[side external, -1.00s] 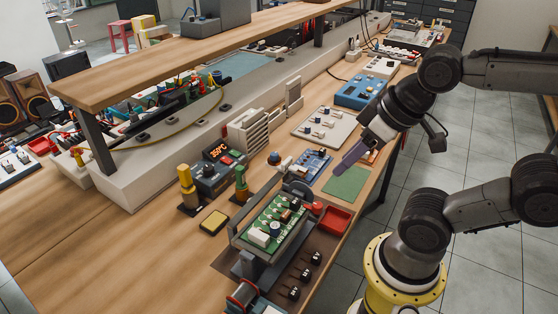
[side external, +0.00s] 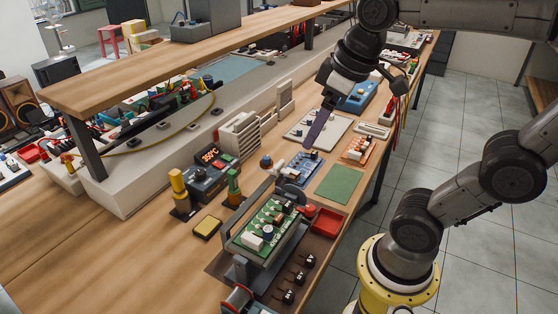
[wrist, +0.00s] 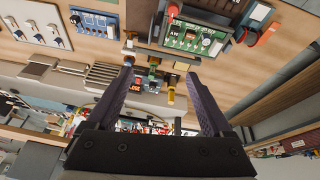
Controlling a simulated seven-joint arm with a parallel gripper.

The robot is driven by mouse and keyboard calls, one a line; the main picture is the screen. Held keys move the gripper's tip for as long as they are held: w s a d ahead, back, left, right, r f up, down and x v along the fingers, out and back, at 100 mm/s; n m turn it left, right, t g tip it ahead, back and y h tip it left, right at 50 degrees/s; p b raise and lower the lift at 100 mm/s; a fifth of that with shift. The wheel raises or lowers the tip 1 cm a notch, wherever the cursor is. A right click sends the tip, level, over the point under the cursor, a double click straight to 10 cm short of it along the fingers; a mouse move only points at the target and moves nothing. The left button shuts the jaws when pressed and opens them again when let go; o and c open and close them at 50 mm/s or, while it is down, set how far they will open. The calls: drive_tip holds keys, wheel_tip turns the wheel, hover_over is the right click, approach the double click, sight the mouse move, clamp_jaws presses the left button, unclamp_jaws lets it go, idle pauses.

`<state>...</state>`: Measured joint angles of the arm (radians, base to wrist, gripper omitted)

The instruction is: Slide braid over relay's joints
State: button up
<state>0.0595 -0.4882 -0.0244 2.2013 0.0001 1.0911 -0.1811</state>
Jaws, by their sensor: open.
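A green circuit board (side external: 262,232) sits tilted in a grey holder at the front of the bench, carrying a white block (side external: 252,242) and several small parts. It also shows in the wrist view (wrist: 188,42). I cannot tell which part is the relay. A reel with a reddish winding (side external: 238,297) stands at the lower picture edge; I cannot make out whether it holds the braid. My gripper (side external: 310,143) hangs above the bench beyond the board, touching nothing visible. In the wrist view its two purple fingers (wrist: 158,75) are spread wide with nothing held between them.
A soldering station (side external: 210,172) with a lit display stands left of the board. A red tray (side external: 328,222), green mat (side external: 339,185), blue board (side external: 304,165) and orange board (side external: 358,148) lie along the right side. A raised wooden shelf (side external: 185,55) runs behind.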

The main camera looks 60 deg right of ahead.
drive_tip(key=w+d+g, duration=0.2)
drive_tip(key=w+d, duration=0.2)
drive_tip(key=w, duration=0.4)
drive_tip(key=m+g, duration=0.1)
drive_tip(key=g, duration=0.1)
hover_over(280, 164)
wheel_tip(280, 164, down, 7)
wheel_tip(280, 164, down, 12)
drive_tip(key=shift+f, duration=0.15)
drive_tip(key=shift+w, duration=0.1)
clamp_jaws()
